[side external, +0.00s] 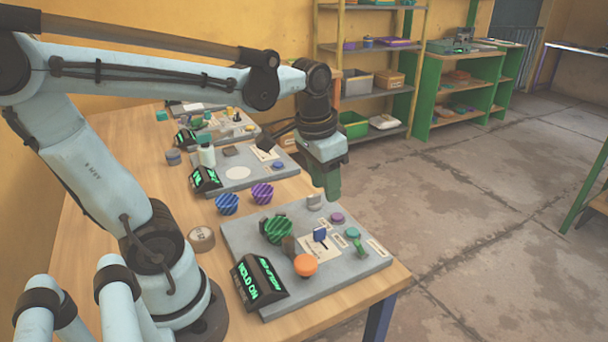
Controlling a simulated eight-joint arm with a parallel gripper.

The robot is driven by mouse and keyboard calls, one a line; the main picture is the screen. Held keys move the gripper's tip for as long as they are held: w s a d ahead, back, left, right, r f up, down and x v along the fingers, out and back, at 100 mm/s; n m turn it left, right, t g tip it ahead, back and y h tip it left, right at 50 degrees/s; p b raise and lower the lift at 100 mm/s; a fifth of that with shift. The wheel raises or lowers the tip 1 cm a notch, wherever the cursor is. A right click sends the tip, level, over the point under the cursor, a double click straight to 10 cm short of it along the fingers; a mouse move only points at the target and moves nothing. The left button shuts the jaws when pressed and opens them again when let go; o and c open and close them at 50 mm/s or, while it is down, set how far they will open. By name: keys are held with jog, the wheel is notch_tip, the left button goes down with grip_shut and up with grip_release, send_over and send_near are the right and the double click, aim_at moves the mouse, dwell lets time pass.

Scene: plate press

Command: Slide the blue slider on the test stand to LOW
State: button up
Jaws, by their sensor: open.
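The test stand is a grey plate (340,284) near the front end of the wooden table. The blue slider (320,234) stands upright on a pale label with a dark slot near the plate's middle. The label's lettering is too small to read, so I cannot tell which end is LOW. My gripper (333,194) points down above the rear part of the plate, up and slightly right of the slider in the picture. It is open and holds nothing visible; its finger gap is hard to see from this side.
On the plate are an orange knob (305,265), a green striped knob (277,230), a black display (260,283), a green lever (360,246), and teal and purple buttons. Blue (227,204) and purple (262,194) striped knobs and a tape roll (201,239) lie nearby. Another panel (262,181) stands behind.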

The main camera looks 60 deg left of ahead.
aim_at(320, 228)
jog(key=shift+w+a+f+g, duration=0.1)
jog(key=shift+a+f+g, duration=0.25)
jog(key=shift+f, duration=1.6)
jog(key=shift+a+f+g, duration=0.2)
jog(key=shift+f+g, duration=0.1)
jog(key=shift+f, duration=1.6)
jog(key=shift+w+a+f+g, duration=0.1)
jog(key=shift+a+f+g, duration=0.25)
jog(key=shift+f, duration=1.6)
grip_shut()
jog(key=shift+d, duration=0.1)
